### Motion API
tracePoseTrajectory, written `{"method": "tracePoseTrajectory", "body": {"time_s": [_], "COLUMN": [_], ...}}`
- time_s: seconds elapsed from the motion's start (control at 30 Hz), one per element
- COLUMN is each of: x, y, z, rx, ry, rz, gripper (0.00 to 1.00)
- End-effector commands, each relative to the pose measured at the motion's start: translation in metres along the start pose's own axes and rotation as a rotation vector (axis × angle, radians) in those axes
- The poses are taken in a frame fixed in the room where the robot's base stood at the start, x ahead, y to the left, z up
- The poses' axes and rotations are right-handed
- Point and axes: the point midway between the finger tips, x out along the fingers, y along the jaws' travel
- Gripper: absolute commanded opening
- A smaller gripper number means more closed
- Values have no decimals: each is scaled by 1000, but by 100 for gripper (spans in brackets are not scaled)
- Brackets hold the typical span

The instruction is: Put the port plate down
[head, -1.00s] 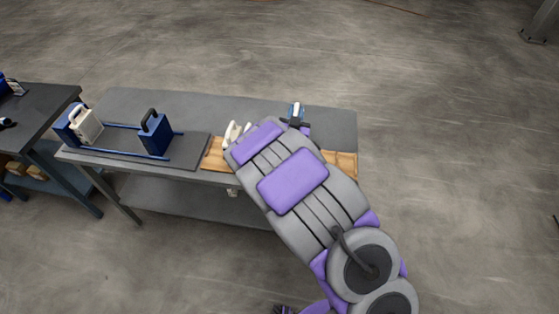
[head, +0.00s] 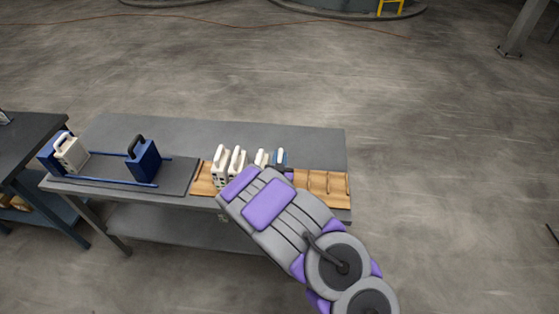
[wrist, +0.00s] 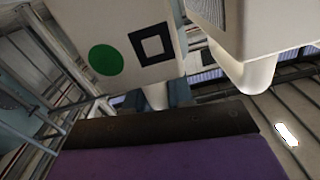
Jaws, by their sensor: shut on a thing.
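The port plate (wrist: 135,40) is off-white, with a green disc and a black square outline on its face in the wrist view. My gripper (wrist: 155,95) is shut on its pale handle, with dark finger pads on either side. In the head view my gripper (head: 281,158) is at the wooden rack (head: 322,184), beside the white plates. My arm hides the lower part of the held plate there, so I cannot tell whether it touches the rack.
Another pale plate (wrist: 265,35) is close beside the held one. White plates (head: 220,165) stand in the rack's left part; slots to the right are empty. A dark blue block (head: 143,160) and a white plate (head: 70,152) stand on the railed tray (head: 110,172) at left.

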Motion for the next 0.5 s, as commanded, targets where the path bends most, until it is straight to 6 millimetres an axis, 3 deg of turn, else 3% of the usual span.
{"method": "tracePoseTrajectory", "body": {"time_s": [0.27, 0.3, 0.5], "x": [0, 0, 0], "y": [1, 1, 1], "z": [2, 3, 3], "rx": [0, 0, 0], "ry": [1, 0, -1], "rz": [1, 0, 1], "gripper": [0, 24, 43]}}
